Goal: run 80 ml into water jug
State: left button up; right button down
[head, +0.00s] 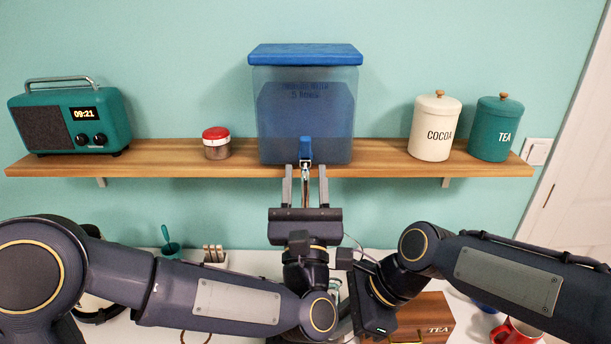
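A clear water dispenser (305,110) with a blue lid stands on the wooden shelf. Its blue tap (305,152) is at the bottom front, with a metal spout below it. My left gripper (305,172) points up at the tap; its two fingers are apart, one on each side of the spout, and I see no contact. My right gripper's dark body (378,312) is low, right of centre; its fingers are hidden, so I cannot tell what it holds. A small glassy patch (336,287) shows between the arms; I cannot tell whether it is the water jug.
On the shelf (390,168) are a teal radio (70,118), a red-lidded jar (216,145), a cocoa canister (434,128) and a tea canister (496,128). Below are a wooden tea box (437,312), a red mug (517,332) and a teal pot with a spoon (170,247).

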aim_at(305, 138)
pick_arm(q)
jog(key=s+r+g, duration=0.4)
jog(key=r+g, duration=0.1)
jog(key=g, duration=0.1)
jog(key=w, duration=1.2)
jog(key=shift+w, duration=0.1)
